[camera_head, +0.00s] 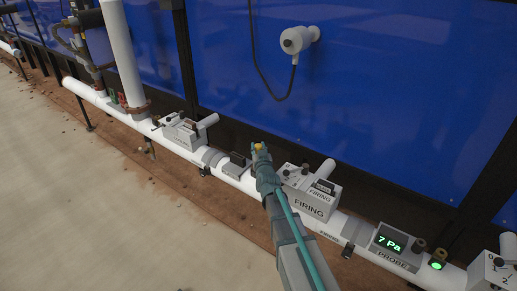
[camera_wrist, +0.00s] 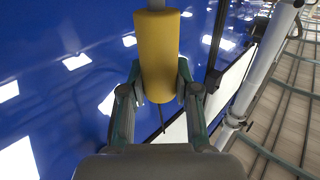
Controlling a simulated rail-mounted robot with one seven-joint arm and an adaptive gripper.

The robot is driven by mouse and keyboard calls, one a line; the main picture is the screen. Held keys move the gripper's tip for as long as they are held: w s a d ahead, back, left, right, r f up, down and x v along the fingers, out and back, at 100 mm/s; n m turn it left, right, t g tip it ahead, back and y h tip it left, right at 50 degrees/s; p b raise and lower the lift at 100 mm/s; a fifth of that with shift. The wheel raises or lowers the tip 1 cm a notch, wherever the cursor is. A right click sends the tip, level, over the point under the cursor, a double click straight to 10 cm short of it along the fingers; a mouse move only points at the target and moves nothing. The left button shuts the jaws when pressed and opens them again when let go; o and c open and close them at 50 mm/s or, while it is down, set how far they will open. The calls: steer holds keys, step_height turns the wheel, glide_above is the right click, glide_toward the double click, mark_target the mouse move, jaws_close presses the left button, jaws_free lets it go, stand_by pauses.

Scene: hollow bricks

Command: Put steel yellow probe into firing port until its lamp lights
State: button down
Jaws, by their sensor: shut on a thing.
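My gripper (camera_head: 260,155) is above the white pipe, left of the grey box marked FIRING (camera_head: 312,205). In the wrist view my gripper (camera_wrist: 159,82) is shut on the yellow probe (camera_wrist: 156,40), a thick yellow cylinder with a grey tip at the top edge and a thin dark lead below. In the head view only a small yellow part of the probe (camera_head: 258,147) shows. A grey PROBE box (camera_head: 393,250) reads "7 Pa" in green. A green lamp (camera_head: 436,266) glows right of it, beside brass fittings (camera_head: 420,244). I cannot tell which opening is the firing port.
The white pipe (camera_head: 235,168) runs along a blue wall (camera_head: 400,90), with other grey boxes (camera_head: 182,131) on it. A white wall fitting (camera_head: 299,39) has a dark cable hanging from it. A brown strip lies along the pipe. The pale floor (camera_head: 80,200) at left is clear.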

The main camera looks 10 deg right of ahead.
steer(key=shift+f+b, duration=1.15)
steer(key=shift+f, duration=0.3)
steer(key=shift+s+f, duration=0.25)
steer(key=shift+f, duration=0.15)
stand_by(2.4)
steer(key=shift+r, duration=0.1)
stand_by(1.3)
steer(key=shift+w+r+p, duration=0.15)
steer(key=shift+r+p, duration=0.6)
steer(key=shift+r, duration=0.25)
steer(key=shift+w+r+p, duration=0.1)
steer(key=shift+r+p, duration=0.6)
steer(key=shift+r, duration=0.25)
steer(key=shift+r+p, duration=2.4)
steer(key=shift+r, duration=0.35)
